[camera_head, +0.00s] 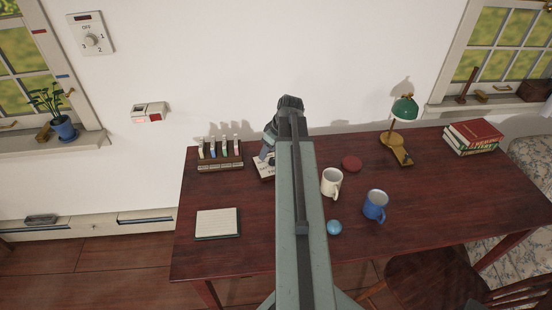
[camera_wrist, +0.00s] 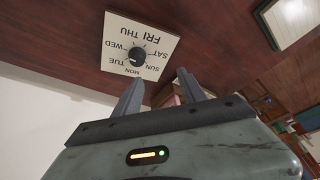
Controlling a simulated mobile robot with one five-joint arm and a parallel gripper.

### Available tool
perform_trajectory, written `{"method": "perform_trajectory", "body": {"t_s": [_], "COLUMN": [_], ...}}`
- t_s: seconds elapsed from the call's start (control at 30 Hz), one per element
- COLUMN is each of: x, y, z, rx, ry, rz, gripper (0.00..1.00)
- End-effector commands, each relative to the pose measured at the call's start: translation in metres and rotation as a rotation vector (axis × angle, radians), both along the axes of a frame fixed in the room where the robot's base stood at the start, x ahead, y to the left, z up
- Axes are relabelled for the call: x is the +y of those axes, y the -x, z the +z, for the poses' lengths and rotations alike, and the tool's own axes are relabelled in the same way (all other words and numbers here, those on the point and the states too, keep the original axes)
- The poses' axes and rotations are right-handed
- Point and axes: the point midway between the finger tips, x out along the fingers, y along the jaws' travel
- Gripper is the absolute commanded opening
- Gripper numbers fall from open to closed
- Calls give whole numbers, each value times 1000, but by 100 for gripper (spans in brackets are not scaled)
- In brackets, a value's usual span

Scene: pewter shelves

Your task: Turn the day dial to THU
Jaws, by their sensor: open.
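The day dial is a pale square plate with a round dark knob (camera_wrist: 137,55) at its middle. It lies on the dark red table (camera_head: 230,255), and the day names ring the knob, upside down in the wrist view. Which day the knob points to is too small to tell. In the head view the dial plate (camera_head: 263,170) is mostly hidden behind my arm and gripper. My gripper (camera_wrist: 160,75) is open and empty, its fingers apart. In the wrist view the left fingertip shows just below the plate's lower edge. I see no contact with the knob.
A rack of several switches (camera_head: 220,160) stands left of the dial, with a notepad (camera_head: 217,223) in front. A white mug (camera_head: 331,183), blue mug (camera_head: 375,206), blue ball (camera_head: 334,228), red disc (camera_head: 352,163) and green lamp (camera_head: 403,110) are right of my arm. The table's front left is clear.

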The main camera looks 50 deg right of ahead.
Motion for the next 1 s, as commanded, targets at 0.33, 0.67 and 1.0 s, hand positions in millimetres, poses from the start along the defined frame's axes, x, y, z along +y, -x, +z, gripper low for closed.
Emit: {"method": "perform_trajectory", "body": {"t_s": [0.33,0.67,1.0], "x": [-42,-40,-38], "y": [23,6,-6], "z": [-2,-50,-72], "rx": [-40,-39,-38], "ry": [28,27,27], "rz": [6,5,4], "gripper": [48,48,48]}}
